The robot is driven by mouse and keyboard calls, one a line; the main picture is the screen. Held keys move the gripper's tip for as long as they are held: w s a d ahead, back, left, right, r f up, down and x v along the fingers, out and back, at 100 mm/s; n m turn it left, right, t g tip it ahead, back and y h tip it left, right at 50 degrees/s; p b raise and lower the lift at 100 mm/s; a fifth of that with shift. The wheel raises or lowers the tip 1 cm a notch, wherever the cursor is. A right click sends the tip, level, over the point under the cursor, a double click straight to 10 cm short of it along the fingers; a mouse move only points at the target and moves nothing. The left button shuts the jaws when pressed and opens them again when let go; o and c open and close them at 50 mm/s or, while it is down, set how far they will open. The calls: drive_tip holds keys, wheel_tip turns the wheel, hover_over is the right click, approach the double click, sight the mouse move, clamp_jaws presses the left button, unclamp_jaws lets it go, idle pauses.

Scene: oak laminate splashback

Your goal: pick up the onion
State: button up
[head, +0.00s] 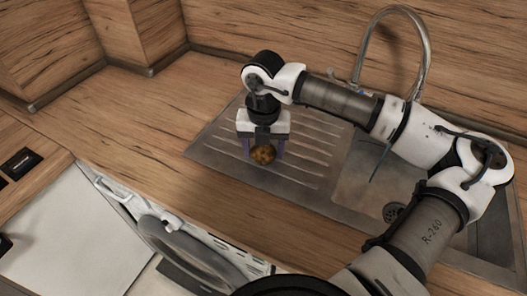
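The onion (263,155) is small, round and brown. It is at the ribbed drainboard of the metal sink in the head view. My gripper (263,150) points down over it, with one purple finger on its left and one on its right. The onion sits between the fingertips, and its top is partly hidden by the gripper. I cannot tell whether the fingers touch it, or whether it rests on the drainboard or is slightly above it.
The sink basin (365,190) lies to the right, with a tall curved faucet (425,50) behind it. The wooden counter (150,130) is clear on the left. An open dishwasher (165,225) is at the front. A wooden splashback (280,30) stands behind.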

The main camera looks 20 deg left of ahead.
drive_tip(key=c, duration=0.6)
drive_tip(key=shift+r, duration=0.1)
